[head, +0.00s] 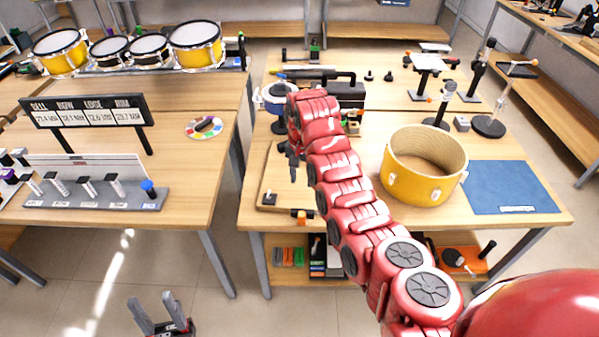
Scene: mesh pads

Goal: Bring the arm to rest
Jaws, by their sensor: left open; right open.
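My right arm (340,180) is red and reaches from the bottom right up over the middle table. Its wrist is bent down at the far end. My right gripper (292,172) points down above the left part of that table, beside the yellow drum shell and apart from it. It is partly hidden by the wrist and small in view; it looks open, with nothing seen in it. My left gripper (158,314) shows at the bottom left edge, low over the floor. Its two grey fingers are spread and empty.
The middle table (390,225) holds a yellow drum shell (420,185), a blue mat (508,188) and several stands at the back right. The left table (205,165) holds a sign (88,112), a colour wheel (204,127) and several drums. A floor gap separates the tables.

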